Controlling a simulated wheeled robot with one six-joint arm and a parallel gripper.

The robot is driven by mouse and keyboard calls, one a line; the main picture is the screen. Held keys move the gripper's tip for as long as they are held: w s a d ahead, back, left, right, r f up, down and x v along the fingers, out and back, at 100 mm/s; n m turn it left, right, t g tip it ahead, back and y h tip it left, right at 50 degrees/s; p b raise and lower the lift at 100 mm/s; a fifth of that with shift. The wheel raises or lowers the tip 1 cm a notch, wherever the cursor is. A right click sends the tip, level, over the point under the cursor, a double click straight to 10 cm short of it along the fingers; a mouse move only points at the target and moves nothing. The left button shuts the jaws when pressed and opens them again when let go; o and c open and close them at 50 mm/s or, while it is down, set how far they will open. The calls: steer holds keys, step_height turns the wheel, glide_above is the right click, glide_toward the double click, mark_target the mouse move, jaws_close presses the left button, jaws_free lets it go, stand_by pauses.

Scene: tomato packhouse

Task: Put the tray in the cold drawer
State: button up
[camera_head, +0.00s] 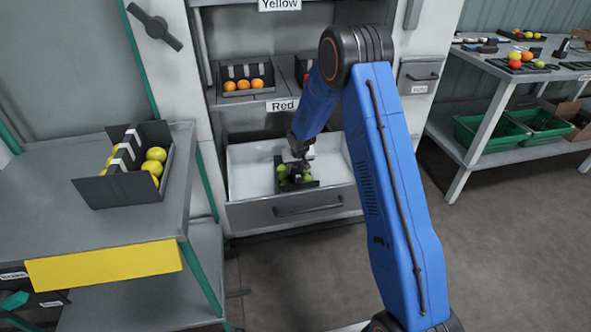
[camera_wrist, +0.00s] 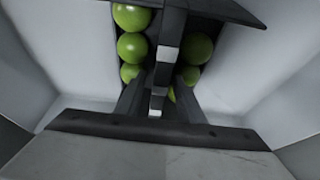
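The dark tray (camera_head: 307,186) of green tomatoes is inside the pulled-out drawer (camera_head: 245,215) with the white interior, near its middle. In the wrist view the tray (camera_wrist: 228,8) has green tomatoes on both sides of a striped centre handle (camera_wrist: 166,52). My gripper (camera_head: 298,166) reaches down into the drawer over the tray. In the wrist view its fingers (camera_wrist: 160,88) stand apart on either side of the handle, with gaps showing between. The tray looks level, but its underside is hidden.
A tray of yellow tomatoes (camera_head: 125,190) stands on the grey table (camera_head: 60,235) at left. Trays of orange tomatoes (camera_head: 243,86) sit on the shelf labelled Red above the drawer. A bench (camera_head: 545,75) with green crates (camera_head: 480,133) below is at right. The floor between is clear.

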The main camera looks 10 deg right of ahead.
steer(key=v, duration=1.2)
steer(key=shift+r, duration=0.2)
steer(key=s+d+r, duration=0.3)
steer(key=s+r, duration=0.8)
steer(key=s+d+r, duration=0.2)
steer(key=s+r, duration=0.8)
steer(key=s, duration=0.1)
steer(key=s+d+r, duration=0.1)
steer(key=s+r, duration=0.1)
steer(key=s, duration=1.3)
steer(key=s+d+r, duration=0.1)
steer(key=s+r, duration=0.1)
steer(key=s, duration=1.3)
steer(key=shift+s, duration=0.1)
